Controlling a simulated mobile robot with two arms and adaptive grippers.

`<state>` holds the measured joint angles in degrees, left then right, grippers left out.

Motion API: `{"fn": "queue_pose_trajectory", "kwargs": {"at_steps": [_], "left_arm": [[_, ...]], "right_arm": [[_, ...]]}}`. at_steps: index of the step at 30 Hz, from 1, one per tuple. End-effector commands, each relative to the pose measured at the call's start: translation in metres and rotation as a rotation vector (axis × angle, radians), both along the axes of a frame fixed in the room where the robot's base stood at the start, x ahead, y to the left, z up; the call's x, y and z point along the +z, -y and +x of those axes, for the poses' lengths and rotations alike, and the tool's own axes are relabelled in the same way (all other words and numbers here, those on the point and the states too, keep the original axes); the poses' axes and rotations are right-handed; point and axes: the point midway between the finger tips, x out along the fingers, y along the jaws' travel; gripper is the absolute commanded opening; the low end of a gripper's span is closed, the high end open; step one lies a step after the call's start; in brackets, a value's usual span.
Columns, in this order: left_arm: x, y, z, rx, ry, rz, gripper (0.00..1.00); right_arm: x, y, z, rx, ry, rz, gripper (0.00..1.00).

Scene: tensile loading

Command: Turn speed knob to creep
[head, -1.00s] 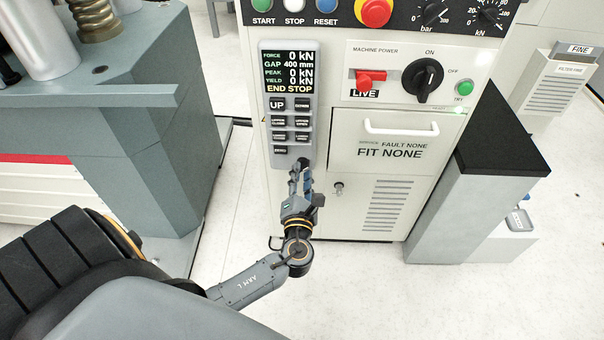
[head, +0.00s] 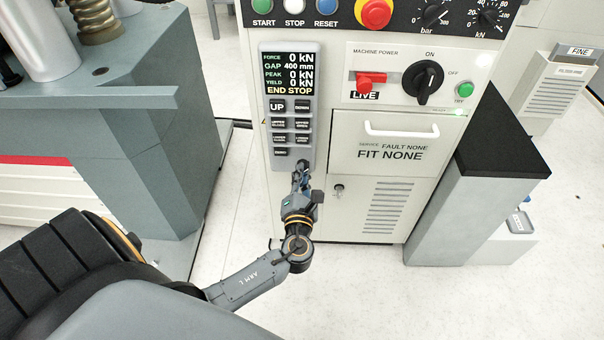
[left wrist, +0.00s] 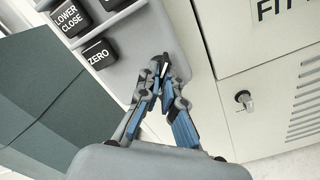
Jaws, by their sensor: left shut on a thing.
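The speed knob (head: 303,162) is a small dark knob at the bottom of the grey control panel (head: 313,100), below the ZERO button. It is mostly hidden by my left gripper (head: 301,169), whose fingers are closed on it. In the left wrist view the fingertips (left wrist: 160,69) meet around a small dark piece, the knob, at the panel's lower end. The knob's pointer and any speed markings are hidden or too small to read. The panel display (head: 288,74) reads GAP 400 mm and END STOP. My right gripper is not in view.
A white cabinet with a drawer handle (head: 401,131), a black rotary power switch (head: 423,82) and a red switch (head: 371,85) lies right of the panel. A small key lock (head: 338,190) sits just right of my gripper. The grey machine frame (head: 165,150) stands to the left.

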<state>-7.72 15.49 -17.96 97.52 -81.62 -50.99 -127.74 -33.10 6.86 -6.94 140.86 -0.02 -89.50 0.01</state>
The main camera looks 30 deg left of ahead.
Motion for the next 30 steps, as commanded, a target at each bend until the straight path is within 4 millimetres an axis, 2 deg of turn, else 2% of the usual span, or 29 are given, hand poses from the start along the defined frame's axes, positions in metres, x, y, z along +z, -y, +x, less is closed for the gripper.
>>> {"fn": "queue_pose_trajectory", "kwargs": {"at_steps": [8,17,22,26,30], "left_arm": [[0.000,0.001,0.000,-0.001,0.073,-0.119,0.00],[0.000,0.001,0.000,-0.002,0.214,-0.351,0.00],[-0.001,0.001,0.000,0.000,0.299,-0.490,0.00],[-0.001,0.001,0.000,0.000,0.364,-0.595,0.00],[-0.001,0.001,0.000,-0.001,0.434,-0.708,0.00]], "right_arm": [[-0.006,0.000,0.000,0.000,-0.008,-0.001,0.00],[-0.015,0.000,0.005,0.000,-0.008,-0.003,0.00],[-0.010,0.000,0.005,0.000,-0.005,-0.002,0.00],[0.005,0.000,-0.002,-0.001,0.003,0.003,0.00],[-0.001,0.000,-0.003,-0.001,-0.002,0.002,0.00]]}}
